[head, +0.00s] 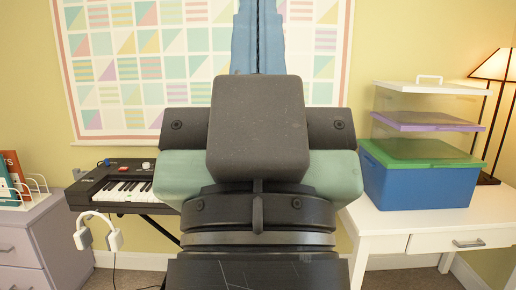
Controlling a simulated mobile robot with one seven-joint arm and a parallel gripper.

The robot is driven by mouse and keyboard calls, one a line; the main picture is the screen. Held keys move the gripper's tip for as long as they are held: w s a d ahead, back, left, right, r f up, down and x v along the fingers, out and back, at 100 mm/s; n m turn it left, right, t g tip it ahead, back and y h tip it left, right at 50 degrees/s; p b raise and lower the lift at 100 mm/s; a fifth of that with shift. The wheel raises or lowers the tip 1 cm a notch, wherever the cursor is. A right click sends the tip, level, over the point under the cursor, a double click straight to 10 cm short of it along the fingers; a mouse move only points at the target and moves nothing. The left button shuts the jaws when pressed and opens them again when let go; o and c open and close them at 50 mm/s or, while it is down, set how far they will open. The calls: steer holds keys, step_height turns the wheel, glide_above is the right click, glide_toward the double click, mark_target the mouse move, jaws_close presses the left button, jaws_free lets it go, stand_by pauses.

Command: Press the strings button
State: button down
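A black electronic keyboard (92,190) rests on a dark stand at the left, between the grey cabinet and my arm. Its white and black keys face the front. A few small coloured controls, one blue and one red, and a pale knob (146,166) sit along its back panel. The labels are too small to read, so I cannot tell which one is the strings button. My arm fills the middle of the head view and hides the keyboard's right end. My gripper does not show.
White headphones (84,238) hang at the keyboard's front left. A grey cabinet (36,240) with a book rack stands at far left. A white desk (440,222) at right bears stacked coloured boxes (420,185) and a lamp (493,66). A patterned hanging (110,70) covers the wall.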

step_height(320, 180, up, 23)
steer(key=p, duration=2)
